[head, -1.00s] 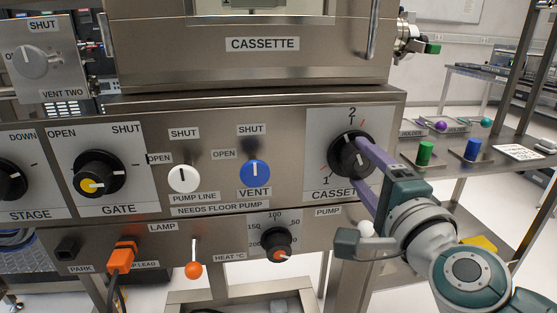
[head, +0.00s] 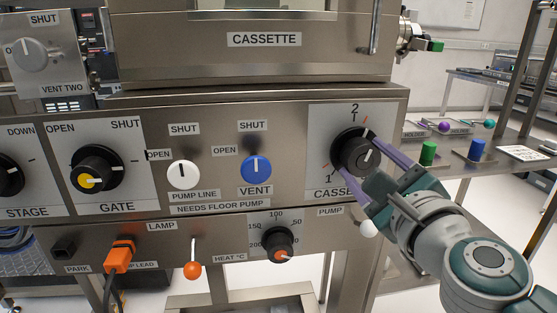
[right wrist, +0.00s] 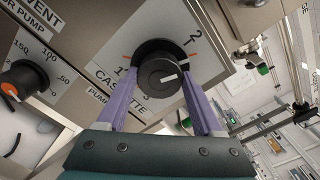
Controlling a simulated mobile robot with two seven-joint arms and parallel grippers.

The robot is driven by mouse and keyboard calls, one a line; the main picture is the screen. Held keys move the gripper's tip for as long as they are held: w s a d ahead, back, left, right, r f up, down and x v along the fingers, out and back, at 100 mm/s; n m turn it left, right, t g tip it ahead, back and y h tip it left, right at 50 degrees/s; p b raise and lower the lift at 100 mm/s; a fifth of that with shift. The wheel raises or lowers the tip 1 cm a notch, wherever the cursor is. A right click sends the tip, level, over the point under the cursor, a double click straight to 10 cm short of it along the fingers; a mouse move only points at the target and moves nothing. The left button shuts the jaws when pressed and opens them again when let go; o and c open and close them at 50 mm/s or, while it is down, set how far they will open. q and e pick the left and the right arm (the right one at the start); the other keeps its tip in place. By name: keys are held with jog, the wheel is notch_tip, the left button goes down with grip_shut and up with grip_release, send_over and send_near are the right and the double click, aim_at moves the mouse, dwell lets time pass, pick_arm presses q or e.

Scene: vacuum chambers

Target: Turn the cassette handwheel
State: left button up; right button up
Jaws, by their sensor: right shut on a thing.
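The cassette handwheel (head: 349,149) is a black round knob with white marks, on a pale panel labelled CASSETTE with marks 1 and 2. It also shows in the right wrist view (right wrist: 157,70). My right gripper (head: 355,158) has its purple fingers on opposite sides of the handwheel, one at its upper right and one at its lower side, and is shut on it. In the right wrist view the two fingers (right wrist: 158,80) flank the knob left and right. The white line on the hub slants up to the right in the head view. My left gripper is not in view.
Left of the handwheel are the blue VENT knob (head: 256,169), white PUMP LINE knob (head: 183,175) and black GATE knob (head: 96,170). Below are the HEAT dial (head: 278,243) and an orange-tipped lever (head: 192,269). A side shelf holds green (head: 428,153) and blue (head: 477,150) cylinders.

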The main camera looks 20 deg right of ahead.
jog(key=shift+m, duration=0.3)
dwell(0.4)
jog(key=o, duration=1.4)
jog(key=shift+c, duration=0.2)
jog(key=b+v, duration=0.1)
jog(key=v, duration=0.9)
jog(key=shift+d, duration=0.1)
